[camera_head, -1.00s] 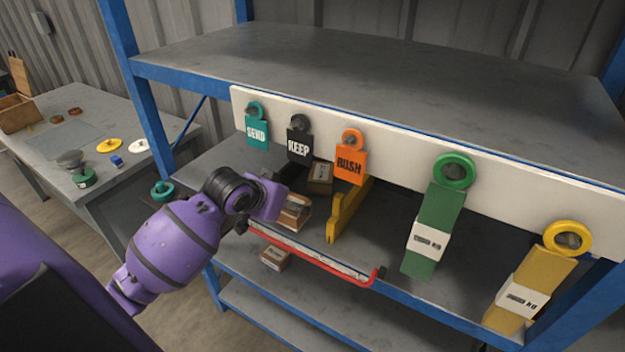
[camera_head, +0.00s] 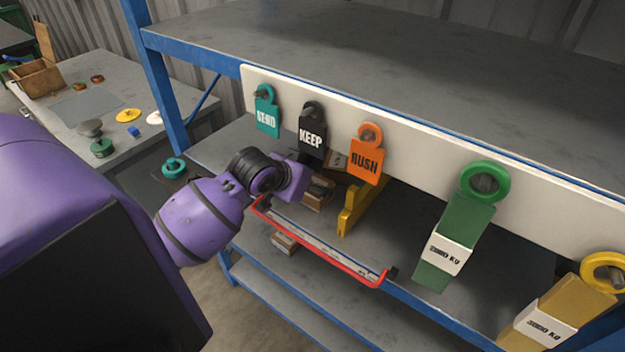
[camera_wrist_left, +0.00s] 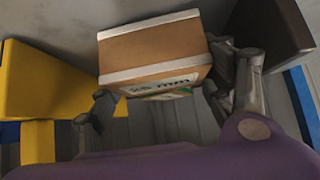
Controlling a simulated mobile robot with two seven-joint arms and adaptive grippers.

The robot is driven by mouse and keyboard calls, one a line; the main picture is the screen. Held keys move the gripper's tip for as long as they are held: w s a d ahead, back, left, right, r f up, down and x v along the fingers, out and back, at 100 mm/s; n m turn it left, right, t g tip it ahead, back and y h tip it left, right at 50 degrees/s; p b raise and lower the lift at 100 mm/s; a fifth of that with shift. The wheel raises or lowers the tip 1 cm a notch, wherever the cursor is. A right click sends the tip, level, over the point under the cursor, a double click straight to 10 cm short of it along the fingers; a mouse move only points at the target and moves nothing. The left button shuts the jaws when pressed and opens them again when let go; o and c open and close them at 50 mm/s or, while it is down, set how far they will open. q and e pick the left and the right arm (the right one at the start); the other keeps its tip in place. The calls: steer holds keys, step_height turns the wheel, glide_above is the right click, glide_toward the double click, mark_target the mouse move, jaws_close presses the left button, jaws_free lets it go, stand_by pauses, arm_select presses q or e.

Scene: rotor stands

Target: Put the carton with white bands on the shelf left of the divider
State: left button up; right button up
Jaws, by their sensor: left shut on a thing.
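The carton with white bands (camera_wrist_left: 155,50) is brown with white edge bands and a printed label. It sits between the fingers of my left gripper (camera_wrist_left: 168,88), which is shut on it. In the head view the carton (camera_head: 318,194) is partly hidden by my purple wrist, over the middle shelf (camera_head: 282,205). The yellow divider (camera_head: 355,206) stands to its right there; the wrist view shows a yellow piece (camera_wrist_left: 45,80) left of the carton, apart from it. Whether the carton touches the shelf, I cannot tell. My right gripper is not in view.
A red rail (camera_head: 320,247) runs along the shelf's front edge. Another carton (camera_head: 337,160) stands behind, partly hidden by the orange RUSH tag (camera_head: 364,163). A box (camera_head: 284,243) shows below the rail. Green (camera_head: 450,240) and yellow (camera_head: 560,310) tags hang at right. A dark block (camera_wrist_left: 268,35) is near the carton.

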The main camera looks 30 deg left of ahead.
arm_select(q)
steer(key=o, duration=1.1)
steer(key=shift+w+f, duration=0.15)
steer(key=shift+f, duration=0.05)
steer(key=o, duration=0.5)
steer(key=shift+w, duration=0.2)
steer(key=shift+s+r, duration=0.1)
steer(key=shift+r, duration=0.15)
steer(key=v, duration=1.2)
